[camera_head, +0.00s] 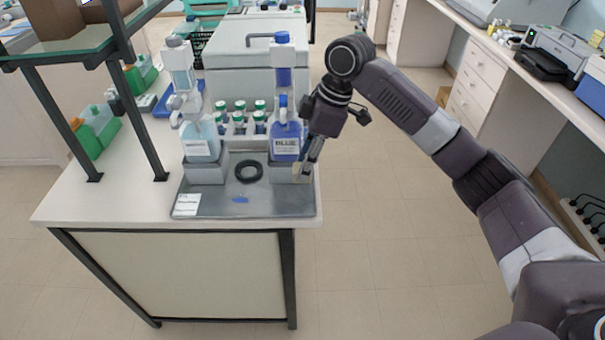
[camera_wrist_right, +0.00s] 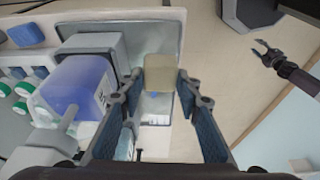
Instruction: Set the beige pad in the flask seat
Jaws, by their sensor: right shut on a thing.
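The beige pad (camera_wrist_right: 158,80) is between the fingertips of my right gripper (camera_wrist_right: 160,85) in the right wrist view. In the head view my right gripper (camera_head: 307,163) points down at the right edge of the grey tray (camera_head: 222,208), beside the right grey block (camera_head: 283,173) under the blue flask (camera_head: 286,141). The pad (camera_head: 299,172) shows small there, partly hidden by the fingers. I cannot tell whether it touches the block. Which part is the flask seat is unclear. My left gripper (camera_wrist_right: 266,52) shows far off in the right wrist view, fingers apart and empty.
A pale blue flask (camera_head: 200,140) stands on the left grey block (camera_head: 206,170). A black ring (camera_head: 249,171) lies between the blocks. Green-capped bottles (camera_head: 240,118) stand behind. A shelf post (camera_head: 140,95) rises at left. Floor is open right of the table.

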